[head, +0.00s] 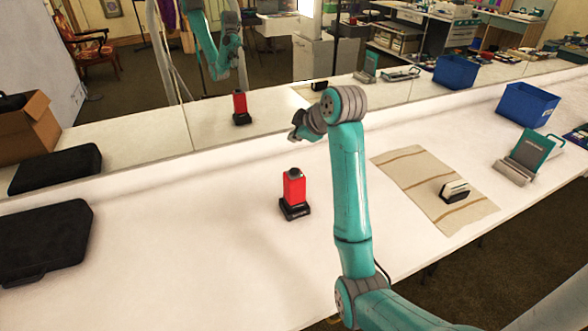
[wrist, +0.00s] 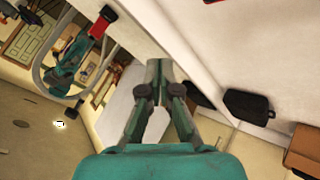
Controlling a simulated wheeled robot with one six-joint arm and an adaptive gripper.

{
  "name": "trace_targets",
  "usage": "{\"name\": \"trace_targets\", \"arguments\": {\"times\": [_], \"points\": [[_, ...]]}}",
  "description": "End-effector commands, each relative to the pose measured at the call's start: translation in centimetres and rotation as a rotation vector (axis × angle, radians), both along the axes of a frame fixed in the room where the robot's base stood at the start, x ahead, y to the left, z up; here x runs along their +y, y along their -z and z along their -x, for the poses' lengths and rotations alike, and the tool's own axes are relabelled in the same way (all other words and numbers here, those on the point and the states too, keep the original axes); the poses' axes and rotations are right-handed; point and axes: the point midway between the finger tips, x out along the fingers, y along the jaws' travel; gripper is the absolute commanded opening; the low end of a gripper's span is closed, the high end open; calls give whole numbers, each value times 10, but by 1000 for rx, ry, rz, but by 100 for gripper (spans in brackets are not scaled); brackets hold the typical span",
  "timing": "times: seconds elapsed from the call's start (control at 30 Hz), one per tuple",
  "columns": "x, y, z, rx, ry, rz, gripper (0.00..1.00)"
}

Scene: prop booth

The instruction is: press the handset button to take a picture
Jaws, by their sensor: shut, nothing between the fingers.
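The red handset (head: 294,187) stands upright in a black base on the white table, left of my arm in the head view. A dark round part shows on its top; I cannot tell for sure that this is the button. My gripper (head: 297,132) is above and beyond the handset, apart from it, with its tips small and partly hidden there. In the wrist view my gripper (wrist: 161,70) is shut and empty, its fingers together at the tips. A red piece (wrist: 214,1), probably the handset, is cut off at the top edge of that view.
A mirror (head: 220,125) along the back reflects the arm and handset. A black case (head: 45,240) and cardboard box (head: 28,130) are left. A striped cloth (head: 415,185) with a black-and-white object (head: 455,190), a teal device (head: 528,152) and a blue bin (head: 525,105) are right.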

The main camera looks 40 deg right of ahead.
Motion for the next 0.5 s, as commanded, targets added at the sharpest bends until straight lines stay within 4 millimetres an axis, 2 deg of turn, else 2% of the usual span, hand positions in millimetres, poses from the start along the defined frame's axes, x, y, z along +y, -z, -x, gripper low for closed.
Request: {"name": "trace_targets", "arguments": {"times": [0.5], "points": [[0, 62, 0, 2, 0, -1, 0]]}}
